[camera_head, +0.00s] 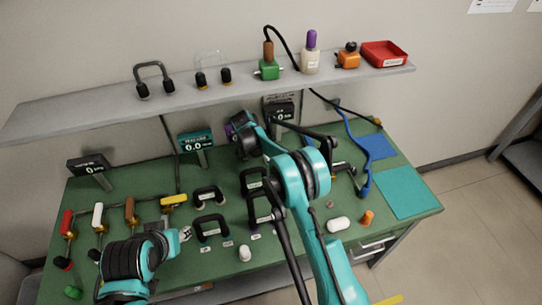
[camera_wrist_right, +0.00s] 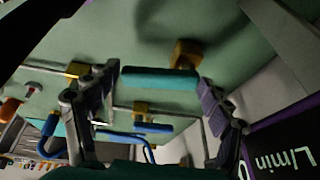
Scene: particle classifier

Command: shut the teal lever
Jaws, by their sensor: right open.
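The teal lever (camera_wrist_right: 150,79) shows in the right wrist view as a straight teal bar beside a brass valve body (camera_wrist_right: 186,53). My right gripper (camera_wrist_right: 158,92) is open, with one finger near each end of the bar. I cannot tell whether either finger touches it. In the head view my right gripper (camera_head: 242,138) is at the back of the bench, and my arm and wrist hide the lever there. My left gripper (camera_head: 184,234) is low over the front left of the bench; its jaw opening is unclear.
Blue-handled valves (camera_wrist_right: 150,127) and pipes lie near the right gripper. A purple display (camera_wrist_right: 285,145) stands close on its right. A teal display (camera_head: 197,142) reads 0.0. Black handles (camera_head: 211,228) and coloured-handled tools (camera_head: 98,215) cover the bench. A shelf (camera_head: 205,99) overhangs the back.

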